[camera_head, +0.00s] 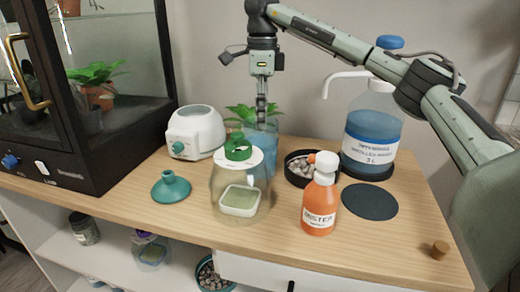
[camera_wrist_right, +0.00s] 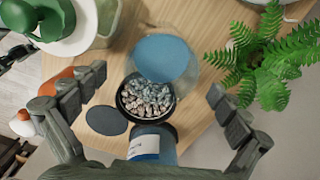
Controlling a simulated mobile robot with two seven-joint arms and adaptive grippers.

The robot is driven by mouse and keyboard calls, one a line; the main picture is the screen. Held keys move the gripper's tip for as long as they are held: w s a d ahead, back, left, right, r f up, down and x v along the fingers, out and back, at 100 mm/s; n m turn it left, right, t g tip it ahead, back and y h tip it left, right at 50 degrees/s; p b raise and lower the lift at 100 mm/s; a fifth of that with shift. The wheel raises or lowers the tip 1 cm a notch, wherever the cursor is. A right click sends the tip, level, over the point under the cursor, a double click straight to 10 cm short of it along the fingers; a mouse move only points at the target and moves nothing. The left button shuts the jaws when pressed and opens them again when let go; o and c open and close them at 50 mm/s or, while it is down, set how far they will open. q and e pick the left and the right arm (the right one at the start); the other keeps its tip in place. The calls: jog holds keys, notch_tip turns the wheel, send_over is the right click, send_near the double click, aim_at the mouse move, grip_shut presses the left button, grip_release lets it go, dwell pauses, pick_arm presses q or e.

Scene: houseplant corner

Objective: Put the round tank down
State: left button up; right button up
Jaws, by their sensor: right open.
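The round tank (camera_head: 263,143) is clear with blue water in it. It stands on the wooden top behind the glass jar in the head view, and the jar hides part of it, including most of its base. In the right wrist view the tank (camera_wrist_right: 160,57) shows from above, its round blue water surface lying between and beyond my fingers. My right gripper (camera_head: 262,108) points down from above, over the tank. Its fingers (camera_wrist_right: 157,90) are spread wide with nothing gripped between them.
A white humidifier base (camera_head: 197,130) and teal funnel-shaped piece (camera_head: 171,188) stand left. The green-lidded jar (camera_head: 228,185), orange mister (camera_head: 319,205), pebble bowl (camera_head: 300,167) and water bottle (camera_head: 372,130) crowd around. A fern (camera_wrist_right: 262,60) is close behind. The front right is mostly clear.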

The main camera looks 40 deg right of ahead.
aim_at(260, 139)
notch_tip(260, 139, down, 7)
jog(key=shift+w+a+r, duration=0.1)
jog(key=shift+w+a, duration=0.05)
jog(key=c, duration=1.9)
jog(key=shift+r, duration=0.15)
